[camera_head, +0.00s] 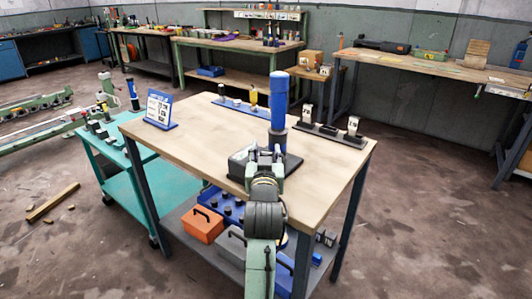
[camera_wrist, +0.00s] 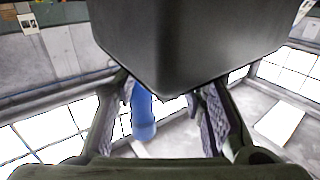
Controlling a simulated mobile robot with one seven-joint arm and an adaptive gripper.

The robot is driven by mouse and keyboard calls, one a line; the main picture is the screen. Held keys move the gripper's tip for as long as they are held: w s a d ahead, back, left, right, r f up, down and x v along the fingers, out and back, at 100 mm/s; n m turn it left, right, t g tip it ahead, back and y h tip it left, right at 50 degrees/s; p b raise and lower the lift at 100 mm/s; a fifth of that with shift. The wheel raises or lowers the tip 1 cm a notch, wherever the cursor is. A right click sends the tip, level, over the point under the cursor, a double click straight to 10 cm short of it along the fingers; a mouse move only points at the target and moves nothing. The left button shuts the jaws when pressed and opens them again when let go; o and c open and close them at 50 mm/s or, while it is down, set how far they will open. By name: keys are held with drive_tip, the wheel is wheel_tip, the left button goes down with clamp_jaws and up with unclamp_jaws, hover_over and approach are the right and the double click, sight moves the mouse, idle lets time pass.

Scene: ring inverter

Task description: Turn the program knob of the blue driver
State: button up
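The blue driver (camera_head: 279,98) stands upright near the middle of the wooden workbench, with a dark collar (camera_head: 277,139) below its blue body. Its program knob cannot be made out. My gripper (camera_head: 264,155) is in front of and below the driver in the head view, over the dark base (camera_head: 240,162); whether it touches anything is unclear. In the wrist view my gripper (camera_wrist: 168,112) has its two fingers apart. A blue cylinder (camera_wrist: 143,115) shows through the gap, and a large dark block (camera_wrist: 185,45) hides much of the view.
The workbench (camera_head: 190,138) carries a blue rack (camera_head: 238,106) behind, a dark stand with white-labelled items (camera_head: 330,135) at right and a blue sign (camera_head: 160,109) at left. An orange box (camera_head: 203,226) sits on the lower shelf. A teal cart (camera_head: 125,172) adjoins at left.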

drive_tip(key=shift+o, duration=0.3)
drive_tip(key=s, duration=0.7)
drive_tip(key=shift+s, duration=0.25)
